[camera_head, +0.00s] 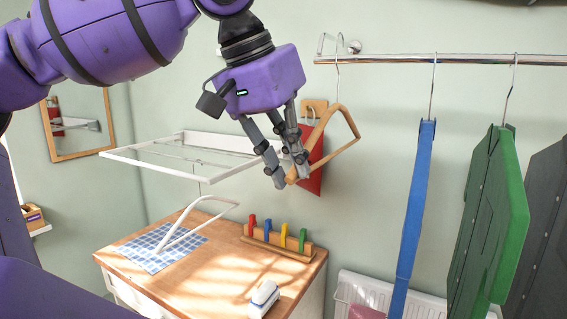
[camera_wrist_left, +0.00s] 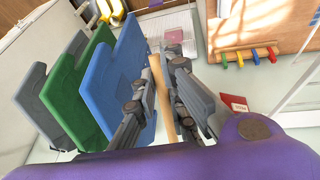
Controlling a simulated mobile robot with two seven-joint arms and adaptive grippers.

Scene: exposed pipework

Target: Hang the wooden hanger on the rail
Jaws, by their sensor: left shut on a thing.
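The wooden hanger (camera_head: 341,121) is tilted, with its metal hook pointing up. My left gripper (camera_head: 287,174) is shut on the lower left end of the hanger. The left wrist view shows its wooden bar (camera_wrist_left: 162,98) between the fingers (camera_wrist_left: 163,85). The hook (camera_head: 338,66) overlaps the left end of the metal rail (camera_head: 400,59), with its curve showing above the rail. I cannot tell whether it rests on the rail. My right gripper is in neither view.
Blue (camera_head: 411,215), green (camera_head: 490,210) and dark grey (camera_head: 545,210) garments hang to the right on the rail. A white drying rack (camera_head: 150,165) is on the left.

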